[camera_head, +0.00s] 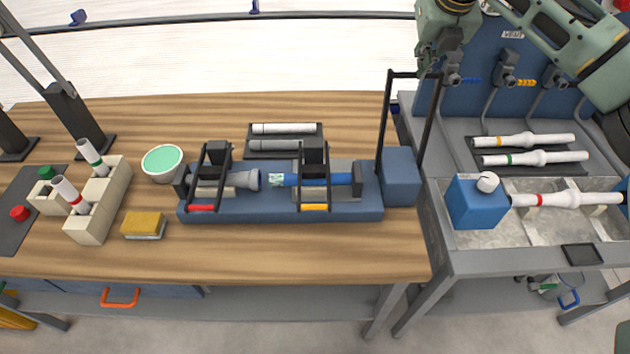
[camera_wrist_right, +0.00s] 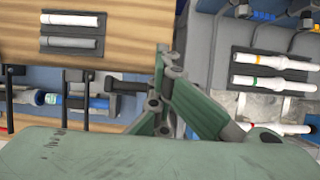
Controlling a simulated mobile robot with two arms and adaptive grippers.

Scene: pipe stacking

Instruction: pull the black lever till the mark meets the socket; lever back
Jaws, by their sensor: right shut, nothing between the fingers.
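The black lever (camera_head: 383,125) is an upright two-bar frame with a crossbar on top, at the right end of the blue pipe-joining bench (camera_head: 230,207). My right gripper (camera_head: 450,72) is shut and empty by the right end of that crossbar; I cannot tell whether they touch. The gripper also shows in the wrist view (camera_wrist_right: 166,95). A grey pipe with a flared socket (camera_head: 253,179) lies clamped at left, facing a blue pipe (camera_head: 340,179) with a pale patterned end. A separate mark line is too small to tell. My left gripper is out of view.
Two clamps have red (camera_head: 202,208) and yellow (camera_head: 314,207) handles. A dark tray (camera_head: 285,139) with two pipes lies behind. A sponge (camera_head: 144,225), a green-filled bowl (camera_head: 162,162) and a cream holder (camera_head: 118,185) stand left. A metal sink bench (camera_head: 480,245) stands right.

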